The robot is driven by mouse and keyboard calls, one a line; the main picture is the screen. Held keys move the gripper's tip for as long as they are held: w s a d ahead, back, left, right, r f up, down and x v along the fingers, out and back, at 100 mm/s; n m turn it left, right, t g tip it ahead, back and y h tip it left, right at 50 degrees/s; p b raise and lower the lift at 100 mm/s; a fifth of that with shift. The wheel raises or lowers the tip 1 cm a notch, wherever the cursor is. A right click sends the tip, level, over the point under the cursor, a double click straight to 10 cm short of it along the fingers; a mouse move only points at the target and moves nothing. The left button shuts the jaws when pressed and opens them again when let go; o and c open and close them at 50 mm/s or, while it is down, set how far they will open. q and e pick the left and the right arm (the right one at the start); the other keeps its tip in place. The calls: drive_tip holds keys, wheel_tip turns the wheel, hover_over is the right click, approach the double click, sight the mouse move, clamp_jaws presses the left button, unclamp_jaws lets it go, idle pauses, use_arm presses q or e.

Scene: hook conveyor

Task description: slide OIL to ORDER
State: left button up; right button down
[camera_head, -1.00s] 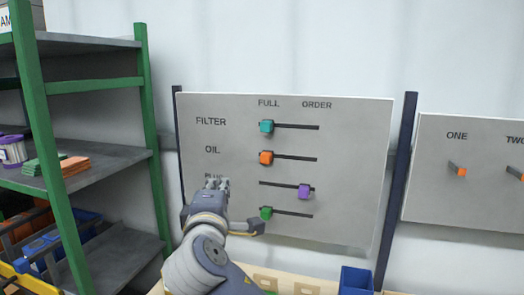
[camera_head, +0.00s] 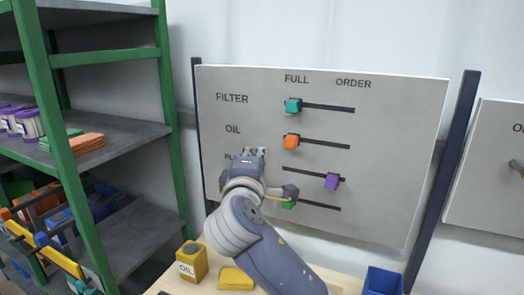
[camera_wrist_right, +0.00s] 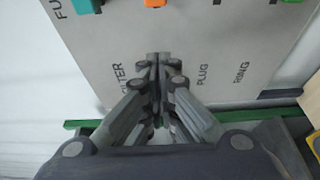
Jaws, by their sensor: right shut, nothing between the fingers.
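The grey board (camera_head: 390,170) carries the row labels FILTER, OIL and others, and the column labels FULL and ORDER. The OIL row has an orange knob (camera_head: 291,141) at the left, FULL end of its dark slot (camera_head: 330,144). It also shows at the top edge of the right wrist view (camera_wrist_right: 154,2). My right gripper (camera_head: 253,152) is shut and empty, left of the orange knob and slightly below it, apart from it. In the right wrist view its closed fingers (camera_wrist_right: 158,58) point at the board and hide the OIL label. My left gripper is not in view.
Nearby knobs are teal (camera_head: 293,105) above, purple (camera_head: 332,181) and green (camera_head: 288,203) below, the green one partly behind my arm. A yellow OIL can (camera_head: 192,262) and blue bin (camera_head: 383,281) stand on the bench. Green-framed shelving (camera_head: 170,110) is at left.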

sight(292, 141)
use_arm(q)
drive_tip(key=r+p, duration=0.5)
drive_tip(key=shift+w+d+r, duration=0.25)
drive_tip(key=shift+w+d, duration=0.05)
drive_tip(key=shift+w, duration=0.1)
use_arm(e)
drive_tip(key=w+d, duration=0.1)
drive_tip(key=w, duration=0.1)
drive_tip(key=w+d, duration=0.3)
drive_tip(key=w, duration=0.2)
drive_tip(key=shift+d, duration=0.15)
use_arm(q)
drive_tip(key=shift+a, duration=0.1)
